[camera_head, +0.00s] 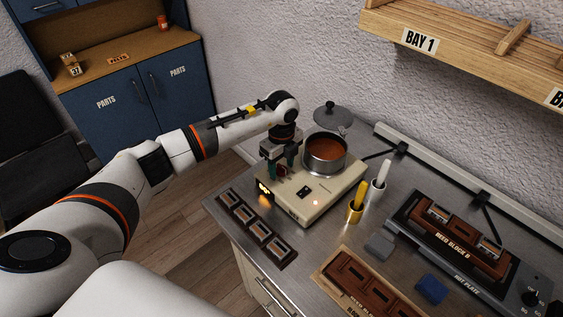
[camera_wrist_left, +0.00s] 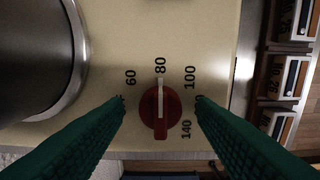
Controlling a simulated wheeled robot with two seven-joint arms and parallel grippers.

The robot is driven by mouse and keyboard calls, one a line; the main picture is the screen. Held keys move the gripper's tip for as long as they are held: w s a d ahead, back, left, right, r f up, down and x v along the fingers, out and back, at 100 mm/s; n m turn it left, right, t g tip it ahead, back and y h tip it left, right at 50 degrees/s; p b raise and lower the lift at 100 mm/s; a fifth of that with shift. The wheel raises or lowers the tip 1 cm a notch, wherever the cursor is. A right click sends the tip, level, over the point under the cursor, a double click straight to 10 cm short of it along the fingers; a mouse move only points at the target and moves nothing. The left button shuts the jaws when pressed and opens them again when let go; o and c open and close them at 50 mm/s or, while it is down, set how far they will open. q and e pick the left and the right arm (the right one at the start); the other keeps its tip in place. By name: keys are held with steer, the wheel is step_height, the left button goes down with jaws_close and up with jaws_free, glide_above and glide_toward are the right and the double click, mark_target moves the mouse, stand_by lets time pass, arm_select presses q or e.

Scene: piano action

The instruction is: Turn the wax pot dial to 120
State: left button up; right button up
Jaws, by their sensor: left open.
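The wax pot (camera_head: 323,160) is a metal pot of orange-brown wax on a cream base unit (camera_head: 318,201). Its dial (camera_wrist_left: 160,112) is a red knob with a white pointer line, which lines up with the 80 mark in the left wrist view. The marks 60, 80, 100 and 140 are readable; the place between 100 and 140 is hidden by a finger. My left gripper (camera_head: 281,169) is open above the base, pointing down. Its green fingers (camera_wrist_left: 160,101) stand on either side of the knob with gaps. My right gripper is out of view.
A grey lid (camera_head: 332,114) is behind the pot. A dark tray of small blocks (camera_head: 256,229) lies in front. A hot plate (camera_head: 487,277) is at the right.

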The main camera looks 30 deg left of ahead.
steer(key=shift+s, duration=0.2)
arm_select(q)
steer(key=shift+c, duration=0.7)
steer(key=c, duration=0.8)
steer(key=shift+c, duration=0.2)
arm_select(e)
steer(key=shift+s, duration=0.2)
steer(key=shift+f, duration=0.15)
